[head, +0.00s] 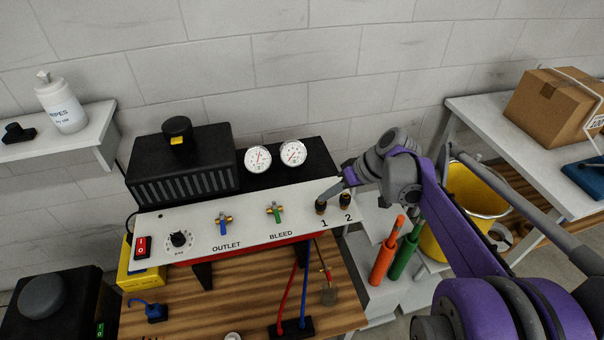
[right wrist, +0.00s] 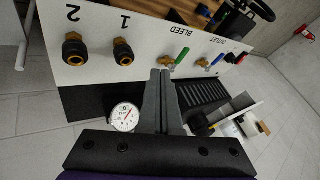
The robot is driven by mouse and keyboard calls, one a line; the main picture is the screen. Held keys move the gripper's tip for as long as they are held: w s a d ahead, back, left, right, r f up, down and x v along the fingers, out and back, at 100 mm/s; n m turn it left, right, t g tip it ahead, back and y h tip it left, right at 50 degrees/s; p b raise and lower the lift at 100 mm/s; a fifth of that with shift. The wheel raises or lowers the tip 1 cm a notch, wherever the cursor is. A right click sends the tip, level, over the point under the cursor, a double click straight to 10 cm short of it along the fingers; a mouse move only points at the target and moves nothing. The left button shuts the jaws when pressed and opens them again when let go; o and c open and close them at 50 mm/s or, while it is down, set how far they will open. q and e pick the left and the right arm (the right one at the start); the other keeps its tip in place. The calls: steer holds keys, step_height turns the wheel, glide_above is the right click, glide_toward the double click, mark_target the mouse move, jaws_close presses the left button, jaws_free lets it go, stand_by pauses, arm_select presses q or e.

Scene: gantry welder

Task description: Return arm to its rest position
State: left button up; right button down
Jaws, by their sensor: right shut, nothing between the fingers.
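My right arm (head: 450,225), purple and grey, reaches in from the lower right of the head view. My right gripper (head: 328,194) is at the panel's right end, beside the brass and black fittings marked 1 (head: 321,207) and 2 (head: 347,201). In the right wrist view its fingers (right wrist: 165,75) are together with nothing between them. They point at the white panel (right wrist: 150,40), which appears upside down there, between fitting 1 (right wrist: 123,52) and the green valve (right wrist: 181,57). Whether they touch the panel I cannot tell. My left gripper is not in view.
The panel's unit carries two gauges (head: 275,156) and a black box (head: 180,165). Red and blue hoses (head: 303,290) hang below it. Orange and green cylinders (head: 388,252), a yellow bucket (head: 470,195) and a table with a cardboard box (head: 553,105) are to the right.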

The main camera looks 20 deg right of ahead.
steer(key=shift+a+r, duration=0.1)
steer(key=s+a+f+h, duration=0.2)
steer(key=s+a, duration=0.1)
steer(key=s, duration=0.3)
steer(key=s+a+f+m+h, duration=0.1)
steer(key=s+a+f+h, duration=0.1)
steer(key=s, duration=0.5)
steer(key=s+a+f+t+h, duration=0.1)
steer(key=s+a+f+h, duration=0.1)
steer(key=s, duration=0.5)
steer(key=a+f, duration=0.1)
steer(key=a, duration=0.1)
steer(key=shift+a+f+m, duration=0.2)
steer(key=shift+a+m, duration=0.1)
stand_by(0.6)
